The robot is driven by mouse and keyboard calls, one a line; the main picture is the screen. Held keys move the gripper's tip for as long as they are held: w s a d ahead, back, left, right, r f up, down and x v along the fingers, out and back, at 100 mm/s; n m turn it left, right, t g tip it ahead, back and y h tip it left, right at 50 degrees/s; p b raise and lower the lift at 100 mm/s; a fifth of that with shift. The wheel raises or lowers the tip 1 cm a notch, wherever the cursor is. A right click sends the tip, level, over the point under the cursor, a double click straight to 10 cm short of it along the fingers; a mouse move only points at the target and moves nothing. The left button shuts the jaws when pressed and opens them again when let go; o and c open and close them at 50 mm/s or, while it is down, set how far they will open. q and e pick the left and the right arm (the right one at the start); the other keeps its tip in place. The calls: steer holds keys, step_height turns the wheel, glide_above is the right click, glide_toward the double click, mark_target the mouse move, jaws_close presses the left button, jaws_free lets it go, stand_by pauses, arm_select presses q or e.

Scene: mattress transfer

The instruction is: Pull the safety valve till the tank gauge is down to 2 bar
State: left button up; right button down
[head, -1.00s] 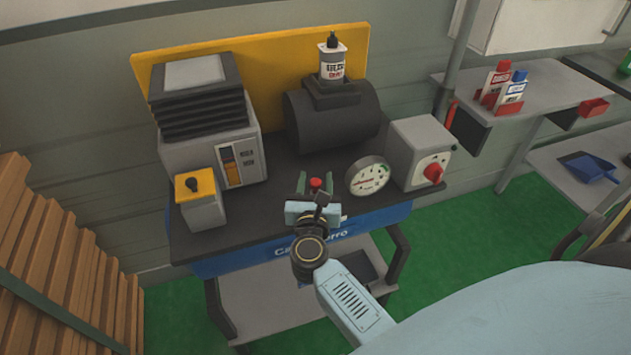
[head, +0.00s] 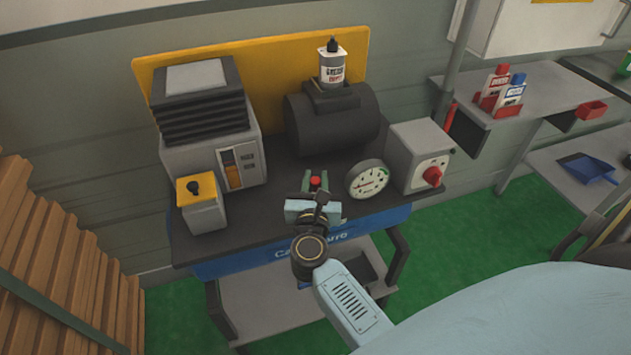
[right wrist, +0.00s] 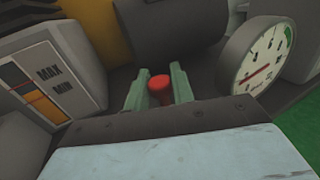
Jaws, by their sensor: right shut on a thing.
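The safety valve (head: 315,181) is a small red knob at the front of the dark bench top, left of the gauge. It also shows in the right wrist view (right wrist: 160,88). My right gripper (head: 315,182) has its green fingers on both sides of the knob, shut on it. In the right wrist view, the fingers (right wrist: 159,85) flank the red knob closely. The tank gauge (head: 367,179) is a round white dial right of the knob. In the right wrist view, its red needle (right wrist: 262,74) slants to lower left; its figures are too blurred to read. The dark tank (head: 333,120) lies behind. My left gripper is out of view.
A grey box with a red switch (head: 417,157) stands right of the gauge. A grey machine (head: 207,115) and a small yellow-topped box (head: 202,203) stand left. A grease can (head: 331,65) sits on the tank. Bare bench top (head: 262,205) lies left of my gripper.

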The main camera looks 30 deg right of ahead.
steer(key=c, duration=1.3)
jaws_free()
steer(key=shift+o, duration=0.2)
steer(key=b+v, duration=0.1)
steer(key=v, duration=1.2)
steer(key=shift+s+b, duration=0.2)
steer(key=shift+b, duration=0.15)
steer(key=shift+a, duration=0.15)
